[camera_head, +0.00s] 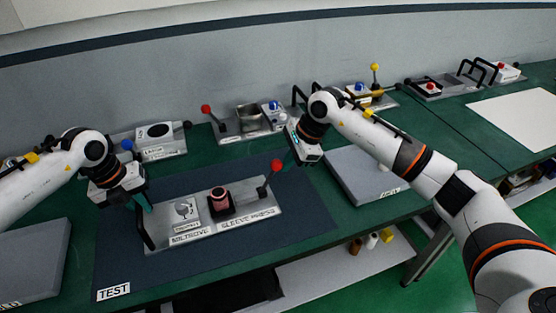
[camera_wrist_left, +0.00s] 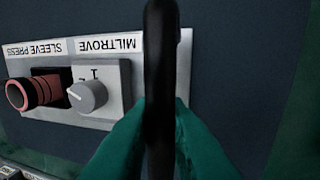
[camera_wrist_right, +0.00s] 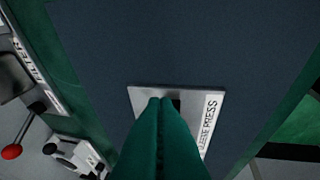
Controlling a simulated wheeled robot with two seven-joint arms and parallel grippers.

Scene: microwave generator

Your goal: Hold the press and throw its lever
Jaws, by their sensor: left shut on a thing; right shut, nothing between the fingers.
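The sleeve press (camera_head: 262,212) is a grey plate on the dark blue TEST mat. It carries a dial (camera_wrist_left: 88,95), a reddish cylinder (camera_head: 220,197) in a black holder, and at its right end a lever with a red ball (camera_head: 277,166), standing up. My left gripper (camera_head: 143,205) is shut on the black handle (camera_wrist_left: 160,60) at the plate's left end, one finger on each side. My right gripper (camera_head: 289,163) is shut and empty, just right of the red ball; whether they touch is unclear. In the right wrist view its fingertips (camera_wrist_right: 166,101) hide the lever.
Several other devices stand along the back of the green bench, including one with a red-ball lever (camera_head: 207,110). A grey pad (camera_head: 360,175) lies right of the mat (camera_head: 130,265), another grey pad (camera_head: 35,262) left of it. The mat's front is clear.

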